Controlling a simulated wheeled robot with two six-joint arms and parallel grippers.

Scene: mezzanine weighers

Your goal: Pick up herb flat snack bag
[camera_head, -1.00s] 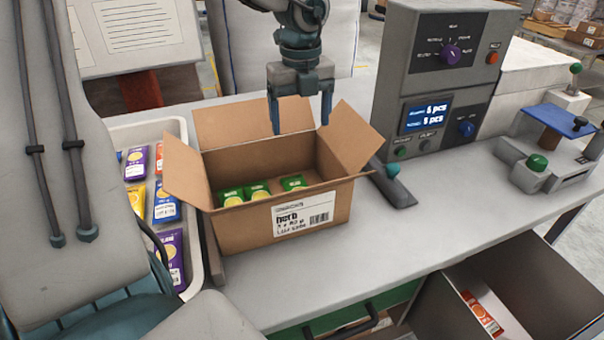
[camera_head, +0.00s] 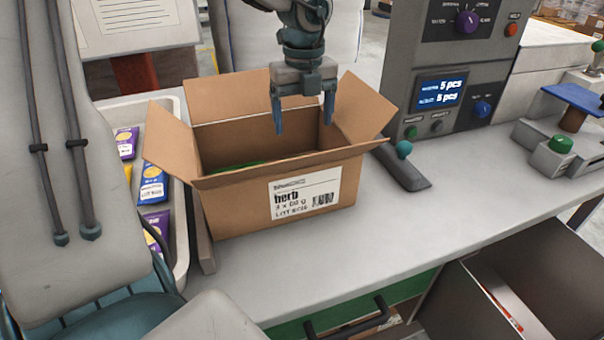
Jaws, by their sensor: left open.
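The herb snack bags (camera_head: 238,165) are inside the open cardboard box. Only a thin green strip of them shows above the front wall, so their number and position are hidden. The box (camera_head: 235,207) stands on the bench with its flaps spread and a white "herb" label (camera_head: 305,198) on the front. My left gripper (camera_head: 304,125) points down over the box opening, fingers apart with nothing between them. Its fingertips are around rim height, and I cannot tell how far above the bags they are. My right gripper is not in view.
A white tray (camera_head: 181,235) with purple, blue and yellow bags stands left of the box. A grey weigher console (camera_head: 440,75) with a lit screen stands behind right. The bench (camera_head: 400,225) is clear in front. An open grey bin (camera_head: 470,315) sits lower right.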

